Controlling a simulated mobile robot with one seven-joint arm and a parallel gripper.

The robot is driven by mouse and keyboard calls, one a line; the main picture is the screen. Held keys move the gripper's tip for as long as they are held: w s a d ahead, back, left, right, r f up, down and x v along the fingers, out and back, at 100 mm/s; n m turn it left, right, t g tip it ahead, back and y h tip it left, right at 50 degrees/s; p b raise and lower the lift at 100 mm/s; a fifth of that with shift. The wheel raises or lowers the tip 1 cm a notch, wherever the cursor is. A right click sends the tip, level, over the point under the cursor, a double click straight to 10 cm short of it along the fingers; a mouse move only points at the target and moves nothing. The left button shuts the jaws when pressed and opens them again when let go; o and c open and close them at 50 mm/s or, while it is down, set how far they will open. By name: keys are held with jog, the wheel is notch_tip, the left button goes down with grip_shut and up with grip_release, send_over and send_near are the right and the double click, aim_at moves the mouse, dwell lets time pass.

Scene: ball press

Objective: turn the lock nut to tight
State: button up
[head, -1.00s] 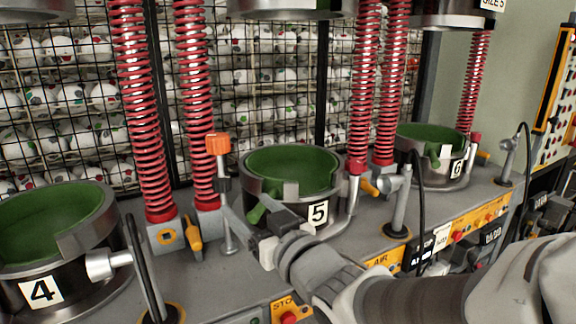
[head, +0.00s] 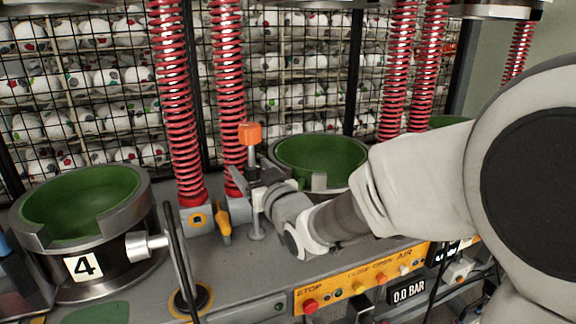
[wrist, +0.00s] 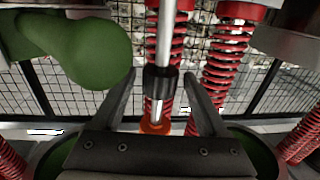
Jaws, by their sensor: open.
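An upright metal post with an orange cap (head: 249,133) stands left of the right-hand green-lined press bowl (head: 320,155). A dark collar (wrist: 162,80) sits around the post; I take it to be the lock nut, but no tight mark is readable. My gripper (head: 255,185) is at the post, below the cap, and partly hides it. In the wrist view the fingers of my gripper (wrist: 158,82) are open, one each side of the post and collar, with gaps showing. The orange cap (wrist: 155,128) shows between the finger bases there.
A rounded green part (wrist: 90,50) is close to the left finger in the wrist view. Red springs (head: 178,110) stand behind the post. Press bowl 4 (head: 85,220) is at left. A yellow control panel (head: 365,280) runs along the bench front.

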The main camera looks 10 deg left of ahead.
grip_shut()
dwell(0.5)
jog(key=shift+a+f+m+t+h+b, duration=0.1)
jog(key=shift+m+t+h+b, duration=0.2)
jog(key=shift+b, duration=0.4)
jog(key=shift+h+b, duration=0.3)
jog(key=shift+b, duration=0.05)
jog(key=shift+m+t+h+b, duration=0.7)
jog(key=shift+m+h+b, duration=0.1)
jog(key=shift+m+h, duration=0.15)
jog(key=shift+r+m+t+h+p, duration=0.2)
jog(key=shift+m+t+h+p, duration=0.35)
jog(key=shift+m+h, duration=0.8)
jog(key=shift+m+t+h+p, duration=0.35)
jog(key=shift+m+h+p, duration=0.7)
jog(key=shift+h, duration=1.05)
jog(key=shift+f+h, duration=0.1)
jog(key=shift+h, duration=0.4)
